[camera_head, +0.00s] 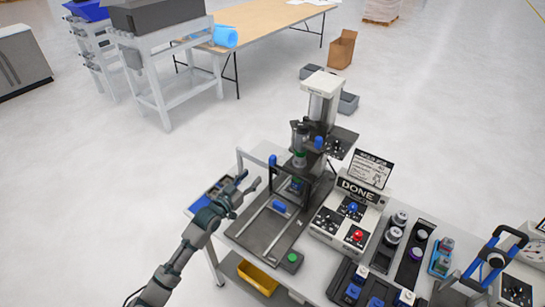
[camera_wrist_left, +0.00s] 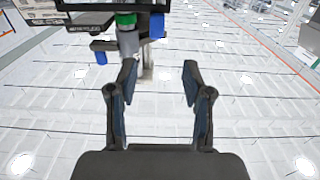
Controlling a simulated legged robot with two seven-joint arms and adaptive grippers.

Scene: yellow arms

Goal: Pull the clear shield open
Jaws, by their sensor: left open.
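The clear shield shows in the head view as a thin grey frame (camera_head: 254,157) on the left side of the press station; its clear pane is hard to make out. A blue handle (camera_head: 272,161) sits at the frame's right corner. My left gripper (camera_head: 251,182) is open and empty, just left of the press and close to the frame, apart from the handle as far as I can tell. In the left wrist view its two fingers (camera_wrist_left: 158,88) are spread, with nothing between them. The press head with a green ring (camera_wrist_left: 126,20) is beyond them. My right gripper is not in view.
The press (camera_head: 321,105) stands on the worktable. A control box (camera_head: 345,215) marked DONE is to its right, with several parts in black trays beyond. A blue tray (camera_head: 212,190) lies near my left arm, and a yellow bin (camera_head: 257,278) is below the table edge.

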